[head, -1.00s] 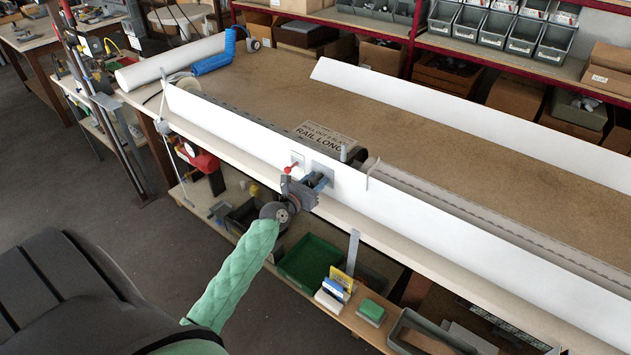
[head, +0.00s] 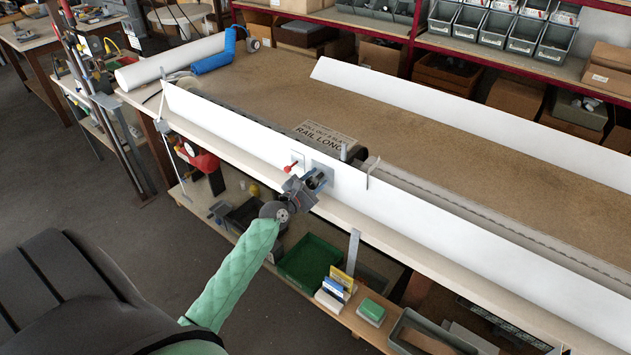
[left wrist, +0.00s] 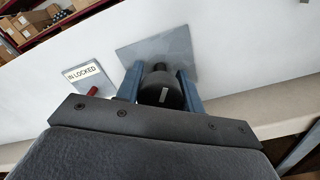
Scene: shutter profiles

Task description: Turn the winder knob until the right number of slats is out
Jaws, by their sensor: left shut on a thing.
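The winder knob (left wrist: 162,92) is dark and round with a white mark on its face. It stands out from a grey square plate (left wrist: 158,55) on the white rail's face. My left gripper (head: 318,181) is shut on the knob, one blue finger on each side. In the head view the gripper mostly hides the knob. A red-tipped pin (head: 289,169) sits left of the plate; its label (left wrist: 84,73) in the left wrist view reads LOCKED. A sign (head: 326,134) on the bench shows RAIL LONG; its smaller line is unclear. Slats behind the rail cannot be counted. My right gripper is out of view.
The long white rail (head: 460,220) runs along the bench's front edge. A second white rail (head: 440,108) lies farther back. Below, a shelf holds a green tray (head: 312,262) and boxes.

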